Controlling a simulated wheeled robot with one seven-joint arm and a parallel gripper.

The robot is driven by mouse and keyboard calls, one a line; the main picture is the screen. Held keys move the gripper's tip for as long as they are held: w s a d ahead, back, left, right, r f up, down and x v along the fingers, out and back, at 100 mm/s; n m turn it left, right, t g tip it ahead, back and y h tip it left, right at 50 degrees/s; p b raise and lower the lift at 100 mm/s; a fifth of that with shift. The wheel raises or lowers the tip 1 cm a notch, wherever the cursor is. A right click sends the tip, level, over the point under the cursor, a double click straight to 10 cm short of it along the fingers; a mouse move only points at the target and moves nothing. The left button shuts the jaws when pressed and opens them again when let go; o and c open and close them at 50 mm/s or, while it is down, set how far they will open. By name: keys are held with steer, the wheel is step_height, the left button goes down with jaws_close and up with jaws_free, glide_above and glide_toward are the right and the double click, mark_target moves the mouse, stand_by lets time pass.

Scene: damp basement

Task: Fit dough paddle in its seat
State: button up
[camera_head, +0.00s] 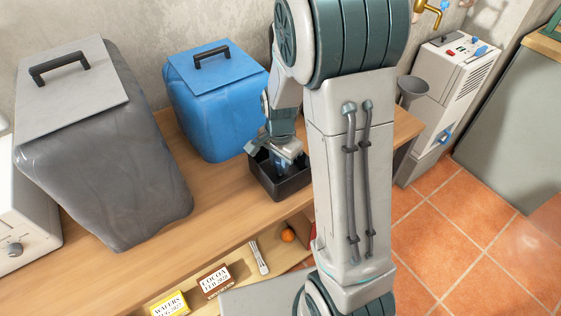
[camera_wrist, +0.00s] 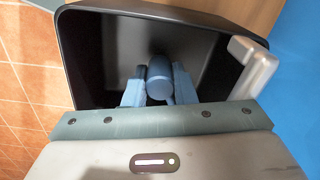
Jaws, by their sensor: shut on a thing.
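My gripper (camera_wrist: 159,92) reaches down into a dark, open-topped pan (camera_head: 283,188) on the wooden counter. Its two blue fingers are shut on a blue-grey piece with a rounded end, which looks like the dough paddle (camera_wrist: 158,72). The paddle is between the fingers, inside the pan walls, in the wrist view. In the head view the gripper (camera_head: 281,167) and the arm hide most of it. The seat is not visible, and I cannot tell whether the paddle touches the pan floor.
A blue lidded bin (camera_head: 212,110) stands left of the pan, a larger grey bin (camera_head: 105,165) further left. Cocoa and wafers boxes sit on the shelf below. Tiled floor lies right.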

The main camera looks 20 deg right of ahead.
steer(key=shift+s+f+g, duration=0.3)
steer(key=shift+s+f, duration=0.35)
steer(key=shift+f, duration=0.2)
steer(key=o, duration=1)
steer(key=shift+o, duration=0.2)
steer(key=r, duration=0.1)
steer(key=w+r, duration=0.1)
steer(key=r, duration=0.2)
steer(key=shift+w+r+p, duration=0.15)
steer(key=shift+w+p, duration=0.1)
steer(key=shift+p, duration=0.1)
step_height(320, 180, up, 11)
steer(key=p, duration=0.1)
steer(key=shift+s, duration=0.4)
steer(key=s+r+n+t+p, duration=0.1)
steer(key=s+r+n+p, duration=0.1)
steer(key=s+r+n, duration=0.2)
steer(key=s+r+n+t+p, duration=0.2)
steer(key=s+r+n+p, duration=0.1)
steer(key=s+n, duration=0.4)
steer(key=shift+s+r, duration=0.6)
steer(key=shift+s, duration=0.6)
